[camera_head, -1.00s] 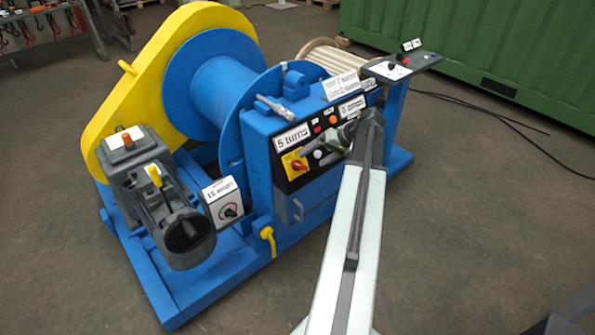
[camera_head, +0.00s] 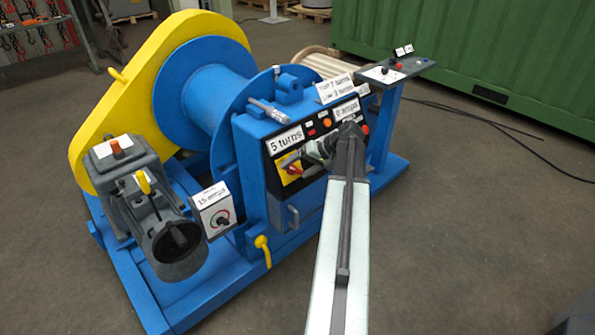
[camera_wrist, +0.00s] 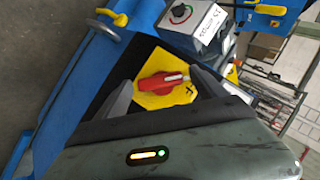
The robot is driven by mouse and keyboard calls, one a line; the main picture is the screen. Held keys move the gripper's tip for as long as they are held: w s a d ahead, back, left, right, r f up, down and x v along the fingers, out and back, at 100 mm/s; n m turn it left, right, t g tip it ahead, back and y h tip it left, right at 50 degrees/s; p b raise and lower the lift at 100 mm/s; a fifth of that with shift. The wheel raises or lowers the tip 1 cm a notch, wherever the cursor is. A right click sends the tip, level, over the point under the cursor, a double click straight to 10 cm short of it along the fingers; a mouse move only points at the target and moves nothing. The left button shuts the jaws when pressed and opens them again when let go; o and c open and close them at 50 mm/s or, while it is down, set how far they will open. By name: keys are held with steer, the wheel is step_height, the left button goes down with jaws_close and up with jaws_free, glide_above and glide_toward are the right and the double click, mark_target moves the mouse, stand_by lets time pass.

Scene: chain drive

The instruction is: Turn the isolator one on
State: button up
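The isolator is a red rotary handle (camera_wrist: 160,83) on a yellow plate (camera_wrist: 150,101), set in the black front panel of the blue winch box. In the head view its yellow plate (camera_head: 289,176) shows at the left end of that panel, with the handle partly covered by my gripper. My gripper (camera_wrist: 161,76) is open. In the wrist view its two dark fingers stand on either side of the red handle, with gaps between. The handle's white-marked end points right. I cannot tell how far the fingertips are from the panel.
A "5 turns" label (camera_head: 286,140) sits above the isolator. A grey box with a dial (camera_head: 215,208) stands left of the panel, and a yellow lever (camera_head: 262,249) is below. A control stand (camera_head: 396,70) is at the right. Open floor lies in front.

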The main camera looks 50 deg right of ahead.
steer(key=c, duration=1)
steer(key=shift+w+d, duration=0.1)
steer(key=shift+w, duration=0.05)
steer(key=c, duration=0.3)
steer(key=shift+s+f+m+t+y+b, duration=0.25)
steer(key=shift+m+b, duration=0.45)
steer(key=shift+b, duration=0.35)
steer(key=m+t+y+b, duration=0.1)
steer(key=m+b, duration=0.1)
steer(key=b, duration=0.1)
steer(key=m+t+y+b, duration=0.1)
steer(key=m+t+b, duration=0.1)
steer(key=m+b, duration=0.1)
steer(key=shift+s+f, duration=0.1)
steer(key=shift+f, duration=0.3)
steer(key=m+t+b, duration=0.1)
steer(key=m+b, duration=0.1)
steer(key=m+t+b, duration=0.2)
steer(key=m+b, duration=0.1)
steer(key=shift+s+f+m+b, duration=0.1)
steer(key=shift+m+b, duration=0.2)
steer(key=shift+b, duration=0.05)
steer(key=m+t+b, duration=0.1)
steer(key=m, duration=0.1)
steer(key=m+t+h+b, duration=0.1)
steer(key=m+b, duration=0.1)
steer(key=shift+m, duration=0.4)
steer(key=shift+r+m+t+h, duration=0.2)
steer(key=shift+m+t+h, duration=0.05)
steer(key=shift+m, duration=0.05)
